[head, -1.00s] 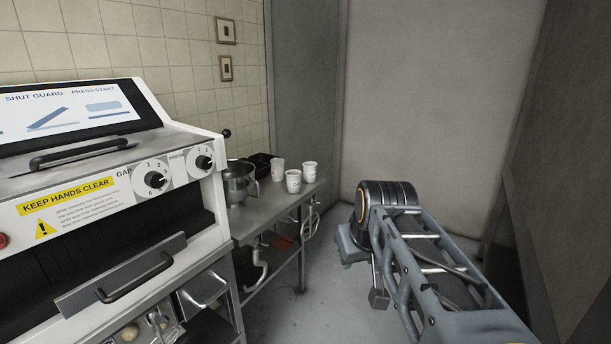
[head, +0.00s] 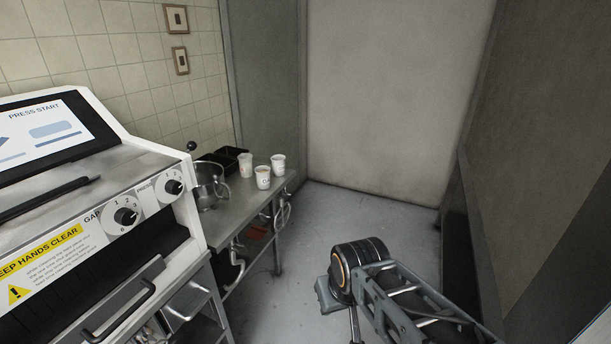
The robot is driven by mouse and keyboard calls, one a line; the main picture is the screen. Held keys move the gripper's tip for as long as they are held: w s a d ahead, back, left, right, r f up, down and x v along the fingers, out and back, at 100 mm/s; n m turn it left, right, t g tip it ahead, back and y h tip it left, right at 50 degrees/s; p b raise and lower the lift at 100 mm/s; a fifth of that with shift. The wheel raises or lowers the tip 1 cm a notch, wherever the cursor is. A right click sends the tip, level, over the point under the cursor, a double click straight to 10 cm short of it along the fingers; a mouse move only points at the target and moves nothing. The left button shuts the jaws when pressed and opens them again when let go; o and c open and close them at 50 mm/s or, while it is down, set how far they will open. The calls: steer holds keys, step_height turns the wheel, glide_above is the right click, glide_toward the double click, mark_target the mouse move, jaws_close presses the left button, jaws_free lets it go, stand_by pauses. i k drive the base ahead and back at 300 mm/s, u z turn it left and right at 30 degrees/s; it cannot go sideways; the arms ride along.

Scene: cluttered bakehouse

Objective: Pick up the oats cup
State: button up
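Three white cups stand close together at the far end of a metal bench (head: 235,212) in the head view. One is the front cup (head: 263,178), with dark marking on its side. Another is the left cup (head: 245,166), and the third is the right cup (head: 278,164). The lettering is too small to read, so I cannot tell which is the oats cup. My arm reaches in from the lower right, well to the right of the bench and apart from the cups. My gripper's fingers do not show clearly, so its opening cannot be told.
A metal mixing bowl (head: 209,183) and a black tray (head: 232,157) stand on the bench near the cups. A large white machine (head: 150,165) with knobs fills the left.

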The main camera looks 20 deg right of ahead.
mark_target(262, 177)
steer(key=z, duration=0.65)
steer(key=i, duration=3.05)
steer(key=u, duration=4.75)
